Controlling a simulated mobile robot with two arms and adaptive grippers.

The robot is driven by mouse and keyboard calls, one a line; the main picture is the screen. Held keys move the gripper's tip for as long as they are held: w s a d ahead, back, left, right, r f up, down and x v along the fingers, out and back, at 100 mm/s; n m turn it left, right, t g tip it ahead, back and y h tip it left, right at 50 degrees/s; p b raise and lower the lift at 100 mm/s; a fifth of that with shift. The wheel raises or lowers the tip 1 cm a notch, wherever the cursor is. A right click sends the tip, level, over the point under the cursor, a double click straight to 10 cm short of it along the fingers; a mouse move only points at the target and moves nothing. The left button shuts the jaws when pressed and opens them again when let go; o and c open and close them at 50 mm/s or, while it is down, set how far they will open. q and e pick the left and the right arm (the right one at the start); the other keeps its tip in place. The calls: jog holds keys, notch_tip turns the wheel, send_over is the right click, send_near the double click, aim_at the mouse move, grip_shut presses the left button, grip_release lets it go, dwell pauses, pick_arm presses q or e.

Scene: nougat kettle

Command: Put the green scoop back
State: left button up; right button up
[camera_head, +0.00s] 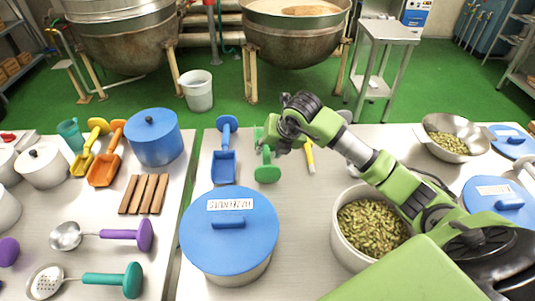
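The green scoop (267,173) is near the far edge of the right table, right of a blue scoop (223,165). Its rounded green end faces me, and a thin green part shows beyond it. My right gripper (272,142) is over it, reaching in from the right; the fingers overlap the scoop's middle and hide part of it. I cannot tell whether they are closed on it or whether the scoop touches the table. My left gripper is not in view.
A blue-lidded hazelnut pot (229,235) stands in front, and an open pot of pistachios (371,228) to the right. A yellow-handled tool (309,156) lies just right of the gripper. Yellow (88,150) and orange (105,165) scoops lie on the left table. A gap separates the tables.

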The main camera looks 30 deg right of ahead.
jog(key=b+v, duration=0.1)
jog(key=v, duration=0.7)
jog(key=shift+r, duration=0.3)
jog(key=shift+r, duration=0.1)
